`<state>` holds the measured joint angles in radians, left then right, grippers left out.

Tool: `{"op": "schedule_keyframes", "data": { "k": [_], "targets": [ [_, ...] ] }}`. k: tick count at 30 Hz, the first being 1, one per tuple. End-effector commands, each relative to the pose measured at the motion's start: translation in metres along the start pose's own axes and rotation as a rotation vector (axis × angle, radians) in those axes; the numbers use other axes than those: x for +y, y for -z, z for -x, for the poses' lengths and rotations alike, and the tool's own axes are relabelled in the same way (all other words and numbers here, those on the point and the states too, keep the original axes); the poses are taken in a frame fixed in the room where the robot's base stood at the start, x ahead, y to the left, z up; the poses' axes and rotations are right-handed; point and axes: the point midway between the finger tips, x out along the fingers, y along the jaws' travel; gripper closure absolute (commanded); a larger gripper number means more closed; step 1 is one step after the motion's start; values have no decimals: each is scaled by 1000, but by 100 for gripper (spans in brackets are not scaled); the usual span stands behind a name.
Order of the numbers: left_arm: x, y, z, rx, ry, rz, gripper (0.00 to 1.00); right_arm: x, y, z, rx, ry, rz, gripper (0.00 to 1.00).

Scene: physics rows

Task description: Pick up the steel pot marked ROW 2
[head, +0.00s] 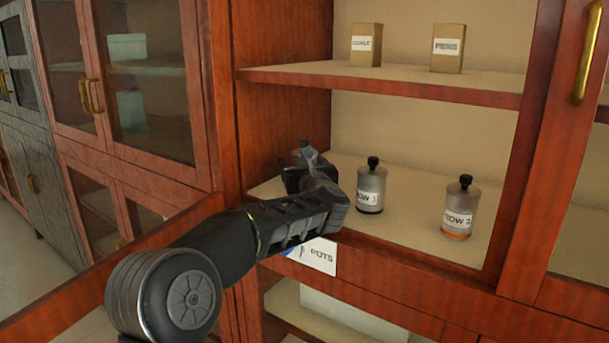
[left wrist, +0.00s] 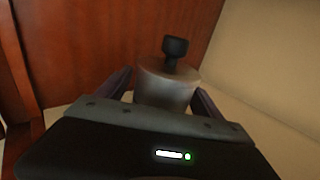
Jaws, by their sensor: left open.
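In the left wrist view a steel pot (left wrist: 168,85) with a black knob stands close ahead, near a wooden side wall. My left gripper (left wrist: 162,92) is open, with one finger on each side of this pot; I cannot tell whether they touch it. Its label is hidden. In the head view my left gripper (head: 303,165) reaches into the left end of the pot shelf and hides most of what stands there. To its right stand two steel pots with black knobs: one (head: 371,182) reads "OW 3", the other (head: 460,200) reads "ROW 3" and has an orange band at its base. My right gripper is not in view.
The open cabinet shelf (head: 410,225) carries a "POTS" sign (head: 318,257) on its front edge. Two small labelled boxes (head: 366,45) (head: 447,48) stand on the shelf above. A cabinet door with a brass handle (head: 588,52) is at the right. The shelf between the two visible pots is clear.

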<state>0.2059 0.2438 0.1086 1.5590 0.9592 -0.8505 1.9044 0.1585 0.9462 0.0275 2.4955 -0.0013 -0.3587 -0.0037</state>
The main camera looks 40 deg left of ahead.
Motion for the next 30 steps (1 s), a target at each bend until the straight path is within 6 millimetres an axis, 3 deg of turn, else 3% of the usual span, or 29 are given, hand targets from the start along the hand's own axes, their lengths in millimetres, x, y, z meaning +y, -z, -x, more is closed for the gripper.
{"op": "schedule_keyframes", "data": {
  "k": [2,30],
  "targets": [
    [0,0,0,0,0,0,24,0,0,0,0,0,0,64],
    [0,0,0,0,0,0,100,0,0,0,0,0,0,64]
  ]
}}
